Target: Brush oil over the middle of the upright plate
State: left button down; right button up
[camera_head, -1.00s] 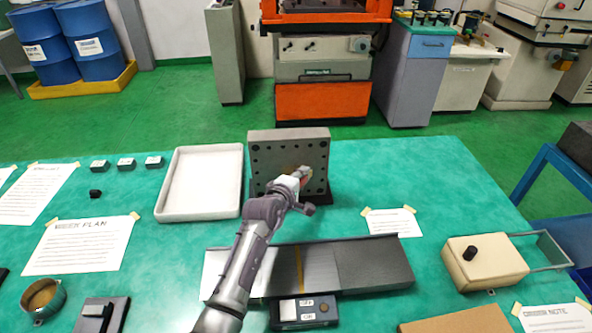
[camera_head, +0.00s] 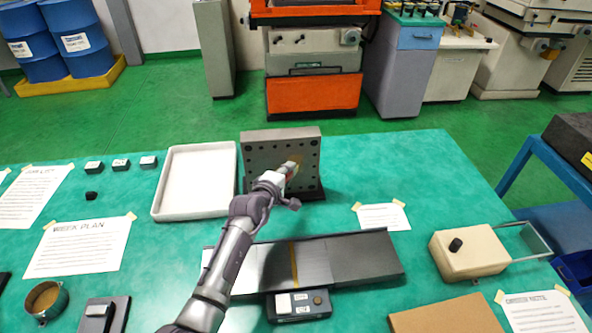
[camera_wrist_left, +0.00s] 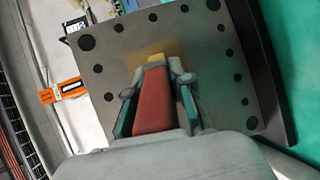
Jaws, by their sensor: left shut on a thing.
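The upright plate (camera_head: 262,146) is a grey block with dark holes around its border, standing on a dark base near the table's back edge. It fills much of the left wrist view (camera_wrist_left: 105,75). My left gripper (camera_head: 284,177) is in front of the plate's middle, shut on a brush. In the left wrist view the brush's red handle (camera_wrist_left: 153,100) lies between the fingers, with its yellowish bristles (camera_wrist_left: 157,59) pointing at the plate. The bristles look at or against its face; exact contact is unclear. A faint brownish tint shows beside them. My right gripper is not in view.
A white tray (camera_head: 157,213) lies left of the plate. A long grey flat piece (camera_head: 355,258) lies in front. A round tin (camera_head: 46,298) sits at front left, a beige box (camera_head: 470,250) at right. Taped papers and small dark blocks lie around. Table right of the plate is clear.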

pick_arm(q)
jog(key=shift+s+a, duration=0.3)
jog(key=shift+a, duration=1.2)
jog(key=shift+s+a, duration=0.35)
jog(key=shift+a, duration=1.1)
jog(key=shift+s+a, duration=0.3)
jog(key=shift+a, duration=1.2)
jog(key=shift+w+r+p, duration=0.1)
jog(key=shift+r+p, duration=0.4)
jog(key=shift+r, duration=0.2)
jog(key=shift+w+d, duration=0.1)
jog(key=shift+d, duration=0.7)
jog(key=shift+w+d+p, duration=0.25)
jog(key=shift+d+p, duration=0.2)
jog(key=shift+d, duration=0.8)
jog(key=shift+w+d, duration=0.25)
jog(key=shift+d, duration=0.7)
jog(key=shift+w+d, duration=0.2)
jog(key=shift+d, duration=0.75)
jog(key=shift+w+d+r, duration=0.1)
jog(key=shift+w+d, duration=0.1)
jog(key=shift+d, duration=0.9)
jog(key=shift+w+d+p, duration=0.1)
jog(key=shift+d+p, duration=0.25)
jog(key=shift+p, duration=0.15)
jog(key=shift+d, duration=0.55)
